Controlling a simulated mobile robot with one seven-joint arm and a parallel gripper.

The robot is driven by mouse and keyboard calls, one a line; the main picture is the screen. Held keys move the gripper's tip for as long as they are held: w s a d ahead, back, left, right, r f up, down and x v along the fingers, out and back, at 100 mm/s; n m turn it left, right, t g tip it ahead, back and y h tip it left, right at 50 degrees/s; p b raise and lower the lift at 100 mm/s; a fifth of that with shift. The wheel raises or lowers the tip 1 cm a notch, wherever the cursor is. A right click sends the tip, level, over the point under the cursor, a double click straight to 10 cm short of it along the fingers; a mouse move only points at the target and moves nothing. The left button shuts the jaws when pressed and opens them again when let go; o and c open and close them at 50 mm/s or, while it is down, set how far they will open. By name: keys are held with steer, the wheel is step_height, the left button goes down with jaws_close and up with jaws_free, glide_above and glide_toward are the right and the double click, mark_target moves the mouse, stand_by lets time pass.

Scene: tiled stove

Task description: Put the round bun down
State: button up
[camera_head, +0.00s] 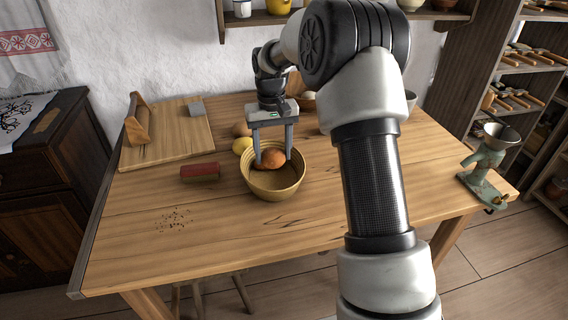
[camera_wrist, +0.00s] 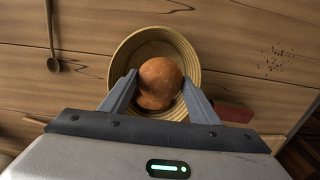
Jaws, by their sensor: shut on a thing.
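The round bun (camera_head: 270,158) is orange-brown and sits between the two fingers of my gripper (camera_head: 272,161). My gripper is shut on it from both sides, and the wrist view shows the bun (camera_wrist: 160,82) between the fingertips. A round, pale woven basket (camera_head: 274,192) stands on the table directly under the bun. In the wrist view the basket's rim (camera_wrist: 190,52) surrounds the bun. I cannot tell whether the bun touches the basket floor. My fingers hide part of the bun's sides.
A grinder (camera_head: 486,165) stands right. The front table is mostly clear.

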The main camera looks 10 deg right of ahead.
mark_target(276, 187)
steer(key=shift+d, duration=0.2)
steer(key=shift+d+f, duration=0.15)
step_height(276, 187, down, 10)
steer(key=shift+r+b, duration=0.2)
steer(key=shift+b, duration=0.95)
steer(key=shift+f, duration=0.2)
steer(key=o, duration=0.8)
